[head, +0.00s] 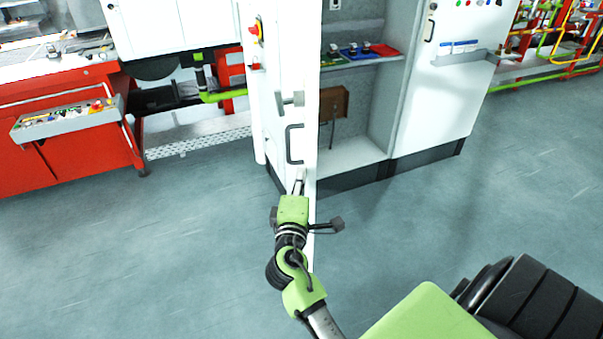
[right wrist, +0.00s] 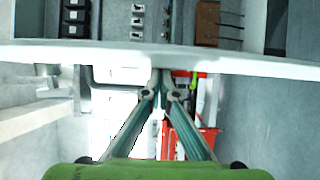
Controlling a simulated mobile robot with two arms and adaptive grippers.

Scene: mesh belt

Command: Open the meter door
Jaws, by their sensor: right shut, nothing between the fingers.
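The meter door (head: 312,95) is a tall white panel that stands swung out from the grey cabinet, seen nearly edge-on in the head view. A dark bar handle (head: 288,145) is on its left face. My right gripper (head: 298,184) is shut and empty, just below the handle and close to the door's edge. In the right wrist view its fingertips (right wrist: 160,78) meet at the door's edge (right wrist: 235,64), which crosses as a pale band; contact cannot be told. My left gripper is not in view.
The cabinet's open inside shows a shelf (head: 345,62) with coloured items and a brown box (head: 334,103). A closed white cabinet section (head: 440,100) stands to the right. A red machine (head: 75,155) with a control panel is at left. The grey floor around is clear.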

